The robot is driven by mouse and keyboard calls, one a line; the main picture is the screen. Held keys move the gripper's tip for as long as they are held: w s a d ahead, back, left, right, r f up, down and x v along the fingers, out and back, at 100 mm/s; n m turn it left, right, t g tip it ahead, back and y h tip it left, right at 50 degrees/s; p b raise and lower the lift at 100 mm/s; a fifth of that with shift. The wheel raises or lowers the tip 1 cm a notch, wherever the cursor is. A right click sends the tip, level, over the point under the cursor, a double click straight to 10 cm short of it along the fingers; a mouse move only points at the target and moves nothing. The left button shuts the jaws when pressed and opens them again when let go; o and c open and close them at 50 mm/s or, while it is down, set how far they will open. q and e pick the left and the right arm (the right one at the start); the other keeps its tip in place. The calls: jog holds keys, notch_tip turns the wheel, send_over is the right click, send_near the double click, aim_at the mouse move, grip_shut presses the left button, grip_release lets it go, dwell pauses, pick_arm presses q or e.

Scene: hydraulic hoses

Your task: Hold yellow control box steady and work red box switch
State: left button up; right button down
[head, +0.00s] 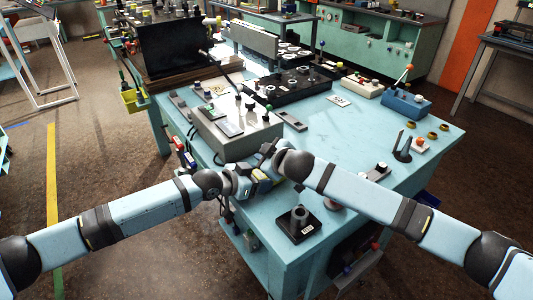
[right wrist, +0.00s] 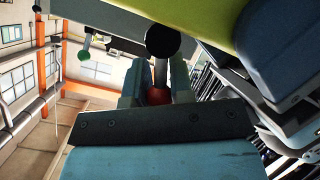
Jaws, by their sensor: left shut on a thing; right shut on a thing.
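The yellow control box (head: 263,186) shows only in part at the table's near left edge, mostly hidden by my grippers. In the right wrist view a yellow-green surface (right wrist: 195,14) fills the top, close to my fingers. My left gripper (head: 247,181) is shut on the box from the left. My right gripper (head: 268,153) is shut just above and beside it; its fingers also show in the right wrist view (right wrist: 157,82). Between them are a metal switch stem (right wrist: 161,72), with a black ball (right wrist: 163,41) beyond, and a red part (right wrist: 158,97). The switch's own box cannot be made out.
A grey control box (head: 235,130) stands behind my grippers on the light blue table (head: 350,138). A black block with a cylinder (head: 300,223) sits at the near corner. A blue box (head: 407,103) with a lever and small parts lie to the right. The table's middle is fairly clear.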

jog(key=shift+a+f+n, duration=0.1)
jog(key=shift+n, duration=0.2)
jog(key=c, duration=1)
grip_release()
jog(key=v, duration=1.2)
jog(key=shift+s+a, duration=0.1)
jog(key=shift+s, duration=0.05)
